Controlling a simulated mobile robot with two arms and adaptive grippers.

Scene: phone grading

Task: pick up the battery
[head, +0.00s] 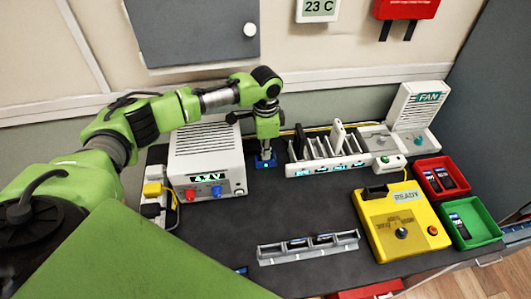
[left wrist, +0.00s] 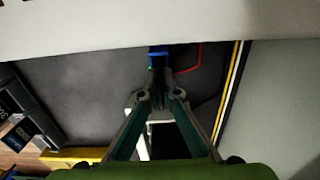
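My left gripper (head: 265,154) points down just right of the white power box, with its fingertips at a small blue piece (head: 265,163) on the dark bench. In the left wrist view the fingers (left wrist: 160,72) come close together at this blue piece (left wrist: 158,54), which has a small green light beside it. I cannot tell whether the blue piece is the battery or a holder for it, or whether the fingers grip anything. My right gripper is not in view.
The white power box (head: 205,155) stands close left of the gripper. A white slotted rack (head: 325,165) stands close right. A grey holder (head: 307,247), yellow tester (head: 400,220), red bin (head: 421,167) and green bin (head: 489,226) lie farther right or nearer. Bare bench lies in front of the gripper.

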